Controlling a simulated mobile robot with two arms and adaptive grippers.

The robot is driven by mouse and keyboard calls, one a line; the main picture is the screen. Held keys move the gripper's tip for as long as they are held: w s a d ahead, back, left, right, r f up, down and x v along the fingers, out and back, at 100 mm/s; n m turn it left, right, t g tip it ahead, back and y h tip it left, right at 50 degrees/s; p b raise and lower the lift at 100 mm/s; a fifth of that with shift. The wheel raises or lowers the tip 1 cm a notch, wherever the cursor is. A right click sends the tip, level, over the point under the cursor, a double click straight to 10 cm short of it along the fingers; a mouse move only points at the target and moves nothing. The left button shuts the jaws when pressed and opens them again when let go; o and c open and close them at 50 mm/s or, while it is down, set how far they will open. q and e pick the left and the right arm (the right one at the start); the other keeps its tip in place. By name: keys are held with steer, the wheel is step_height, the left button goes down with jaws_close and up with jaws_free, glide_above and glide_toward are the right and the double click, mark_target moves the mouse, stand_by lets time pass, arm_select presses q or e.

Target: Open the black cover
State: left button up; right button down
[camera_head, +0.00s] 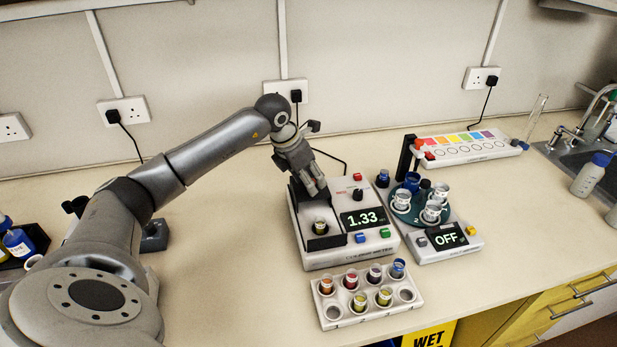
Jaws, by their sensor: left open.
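A white instrument (345,248) with a lit display reading 1.33 stands in the middle of the bench. Black parts (298,196) show at its left, partly hidden under my left gripper; I take them for the black cover and its well. My left gripper (318,188) is open and points down, just over the back of the black parts. Whether its fingers touch the cover cannot be told. My right gripper is out of view.
A rack (341,322) with several coloured vials stands in front of the instrument. To the right, a white device (433,254) reading OFF holds a round carousel of cups, with a black upright (406,157) behind. Bare bench (230,270) lies to the left.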

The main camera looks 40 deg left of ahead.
arm_select(q)
steer(key=v, duration=1.2)
steer(key=shift+f, duration=0.1)
